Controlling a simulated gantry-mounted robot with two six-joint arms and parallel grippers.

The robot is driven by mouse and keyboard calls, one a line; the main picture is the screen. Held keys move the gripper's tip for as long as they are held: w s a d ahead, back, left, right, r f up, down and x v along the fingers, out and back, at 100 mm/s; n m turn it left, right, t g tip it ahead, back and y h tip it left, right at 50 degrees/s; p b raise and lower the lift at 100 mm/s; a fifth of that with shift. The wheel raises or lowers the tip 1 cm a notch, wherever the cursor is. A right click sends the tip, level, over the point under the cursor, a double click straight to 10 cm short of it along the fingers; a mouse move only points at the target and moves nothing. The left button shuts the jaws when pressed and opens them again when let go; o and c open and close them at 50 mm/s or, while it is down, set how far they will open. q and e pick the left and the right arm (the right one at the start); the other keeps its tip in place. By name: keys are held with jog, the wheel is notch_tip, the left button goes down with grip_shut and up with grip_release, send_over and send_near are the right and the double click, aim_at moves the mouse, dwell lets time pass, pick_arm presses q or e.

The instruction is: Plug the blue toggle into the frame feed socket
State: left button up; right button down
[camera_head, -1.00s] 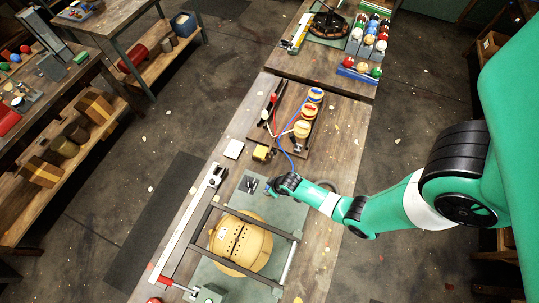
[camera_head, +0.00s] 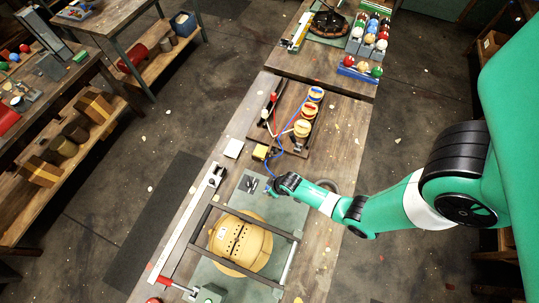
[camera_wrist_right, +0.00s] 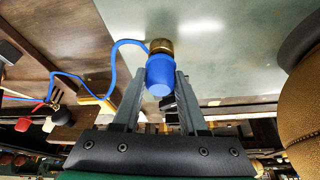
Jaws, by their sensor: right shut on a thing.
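My right gripper (camera_wrist_right: 155,105) is shut on the blue toggle (camera_wrist_right: 160,78), a blue plug-like body with a blue cord leading off to the left. A brass-coloured end (camera_wrist_right: 161,46) shows beyond the toggle, against the green mat; I cannot tell whether it belongs to the toggle or to a socket. In the head view the right gripper (camera_head: 270,190) is low over the mat, beside a small dark fitting (camera_head: 250,184). I cannot tell whether that fitting is the frame feed socket. My left gripper is not in view.
A yellow block (camera_head: 261,152) and a white square (camera_head: 234,149) lie beyond. A board with several coloured posts (camera_head: 302,129) stands farther back.

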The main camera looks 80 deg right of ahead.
jog(key=shift+f+b, duration=0.35)
jog(key=shift+f, duration=0.1)
jog(key=shift+c, duration=1.8)
grip_release()
jog(key=shift+r, duration=0.15)
jog(key=p+v, duration=0.7)
jog(key=v, duration=0.4)
jog(key=shift+s+r, duration=0.2)
jog(key=shift+w+a, duration=0.1)
